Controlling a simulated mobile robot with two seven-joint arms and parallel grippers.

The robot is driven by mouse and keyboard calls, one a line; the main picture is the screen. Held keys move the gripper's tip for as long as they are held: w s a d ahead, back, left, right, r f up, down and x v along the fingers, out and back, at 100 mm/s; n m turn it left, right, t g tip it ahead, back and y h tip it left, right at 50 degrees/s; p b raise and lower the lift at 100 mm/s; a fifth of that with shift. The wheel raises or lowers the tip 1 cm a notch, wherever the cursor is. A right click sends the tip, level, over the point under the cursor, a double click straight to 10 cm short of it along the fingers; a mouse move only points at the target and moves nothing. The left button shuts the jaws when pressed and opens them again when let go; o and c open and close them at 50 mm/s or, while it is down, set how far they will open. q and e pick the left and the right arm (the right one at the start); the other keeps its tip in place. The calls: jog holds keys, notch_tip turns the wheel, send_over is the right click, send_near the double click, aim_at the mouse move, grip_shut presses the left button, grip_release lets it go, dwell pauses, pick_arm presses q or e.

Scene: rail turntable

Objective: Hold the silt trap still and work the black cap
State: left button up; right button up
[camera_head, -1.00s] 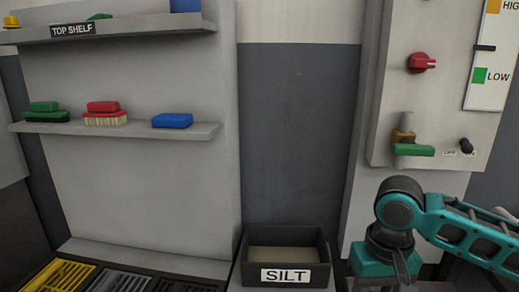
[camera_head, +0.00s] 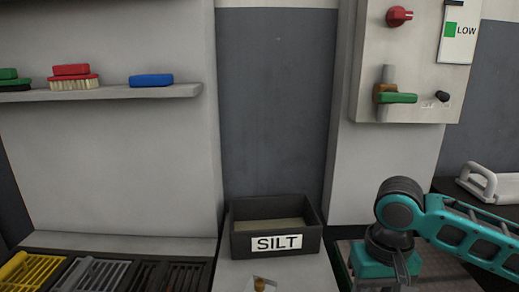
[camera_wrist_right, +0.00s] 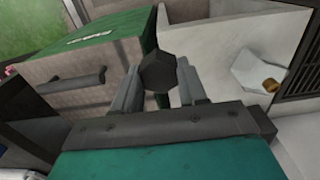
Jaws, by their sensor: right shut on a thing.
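In the right wrist view my right gripper (camera_wrist_right: 160,88) is closed on a dark faceted knob, which looks like the black cap (camera_wrist_right: 158,72). What lies under the cap is mostly hidden by the fingers, so I cannot make out the silt trap for sure. In the head view my teal right arm comes in from the right and its wrist is at the bottom edge; the fingertips are out of that picture. My left gripper is in neither view.
A dark bin labelled SILT (camera_head: 242,245) stands on a pale ledge. In front of it is a pale piece with a brass knob (camera_head: 261,285). A shelf (camera_head: 120,94) with brushes is at left, and a panel with a green lever (camera_head: 398,98) at right. A white handle (camera_head: 480,182) lies far right.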

dwell(0.3)
jog(key=shift+w+a+r+n, duration=0.5)
jog(key=shift+w+a+n, duration=0.95)
jog(key=shift+a, duration=1.75)
jog(key=shift+w+a+r+n, duration=0.45)
jog(key=shift+w+a+n, duration=0.55)
jog(key=shift+w+a, duration=1.5)
jog(key=shift+w+a+r+n, duration=0.5)
jog(key=shift+w+a+n, duration=0.6)
jog(key=shift+a, duration=2.8)
jog(key=shift+s, duration=0.15)
